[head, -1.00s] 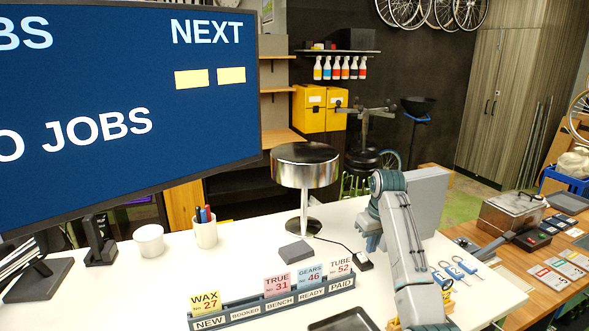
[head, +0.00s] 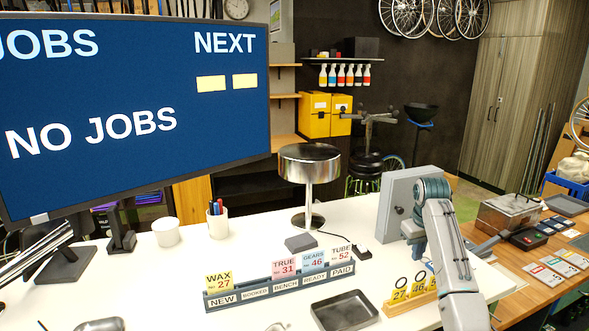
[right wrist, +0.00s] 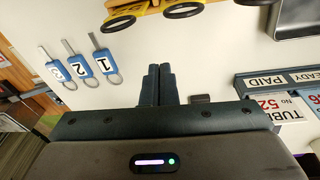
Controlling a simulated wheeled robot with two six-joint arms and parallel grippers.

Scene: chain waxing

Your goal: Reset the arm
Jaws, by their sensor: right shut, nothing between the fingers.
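My right gripper (head: 416,240) shows in the head view over the right part of the white table, partly behind my own arm. In the right wrist view its two dark fingers (right wrist: 156,85) are together with nothing between them. Below them is the white tabletop, with blue numbered key tags (right wrist: 83,58) to the left and the dark card rack (right wrist: 265,82) to the right. My left gripper is out of view.
The card rack (head: 283,292) holds several cards. A dark tray (head: 345,310) and a yellow holder (head: 392,308) with numbered tags are in front. A grey box (head: 396,190) stands behind my right arm. A white cup (head: 166,232) and pen cup (head: 217,228) are at left.

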